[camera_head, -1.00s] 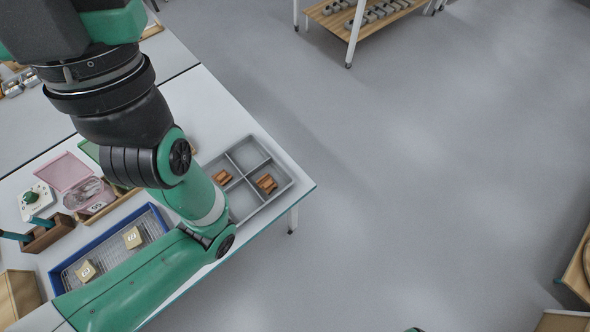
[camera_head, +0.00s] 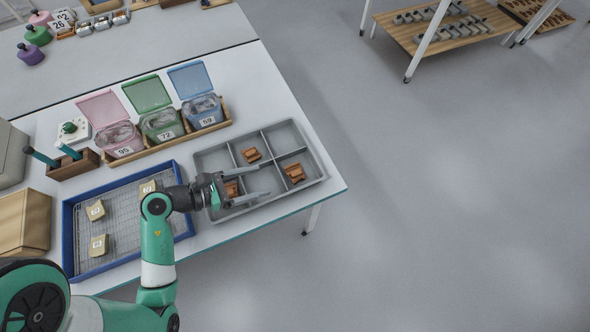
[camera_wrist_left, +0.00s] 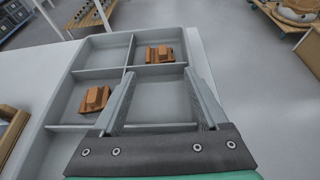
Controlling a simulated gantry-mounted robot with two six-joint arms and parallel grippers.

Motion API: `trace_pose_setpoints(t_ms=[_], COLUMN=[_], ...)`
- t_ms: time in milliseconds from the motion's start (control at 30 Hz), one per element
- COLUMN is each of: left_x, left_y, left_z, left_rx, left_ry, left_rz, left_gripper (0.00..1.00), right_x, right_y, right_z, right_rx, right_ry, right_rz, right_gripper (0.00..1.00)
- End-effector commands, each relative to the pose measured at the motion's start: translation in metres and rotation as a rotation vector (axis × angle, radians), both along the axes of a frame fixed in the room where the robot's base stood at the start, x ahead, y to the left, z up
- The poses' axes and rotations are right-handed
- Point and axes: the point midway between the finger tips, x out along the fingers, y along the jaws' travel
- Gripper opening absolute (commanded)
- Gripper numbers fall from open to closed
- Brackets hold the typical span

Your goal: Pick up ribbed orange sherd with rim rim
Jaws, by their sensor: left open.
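A grey divided tray (camera_head: 290,127) holds three orange-brown sherds. One (camera_head: 251,154) lies in an upper middle compartment, one (camera_head: 294,172) in a lower right compartment, and one (camera_head: 232,188) beside the fingers of my left gripper (camera_head: 264,181). I cannot tell from their look which one is the ribbed rim sherd. My left gripper is open and empty above the tray, its fingers pointing right. In the left wrist view a ridged sherd (camera_wrist_left: 160,54) lies ahead of the open fingertips (camera_wrist_left: 159,71); another sherd (camera_wrist_left: 95,100) lies to the left. My right gripper is not in view.
A blue-rimmed tray (camera_head: 67,232) with several tan pieces stands to the left. Pink, green and blue lidded bins (camera_head: 161,124) stand behind it in a wooden rack. A tool block (camera_head: 72,165) is at the left. The table's right edge is close to the grey tray.

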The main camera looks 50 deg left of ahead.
Motion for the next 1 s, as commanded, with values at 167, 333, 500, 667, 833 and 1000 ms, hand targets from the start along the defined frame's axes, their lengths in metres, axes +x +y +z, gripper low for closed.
trace_pose_setpoints(t_ms=[167,333,500,667,833,1000], left_x=[0.014,0.042,0.054,0.063,0.091,0.106], left_y=[-0.004,-0.011,-0.013,-0.015,-0.022,-0.025], left_z=[-0.007,-0.019,-0.021,-0.026,-0.04,-0.043], left_rx=[0.002,0.002,0.001,0.001,0.001,0.001], left_ry=[-0.002,-0.003,-0.005,-0.006,-0.007,-0.006], left_rz=[-0.008,-0.009,-0.003,-0.005,-0.007,-0.003], left_gripper=[0.77,0.77,0.77,0.77,0.77,0.77], right_x=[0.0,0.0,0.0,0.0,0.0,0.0], right_y=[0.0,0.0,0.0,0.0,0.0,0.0], right_z=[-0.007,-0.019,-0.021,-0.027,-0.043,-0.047], right_rx=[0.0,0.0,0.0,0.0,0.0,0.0], right_ry=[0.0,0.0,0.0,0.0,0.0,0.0], right_rz=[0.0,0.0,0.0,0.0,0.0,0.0], right_gripper=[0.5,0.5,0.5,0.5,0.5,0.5])
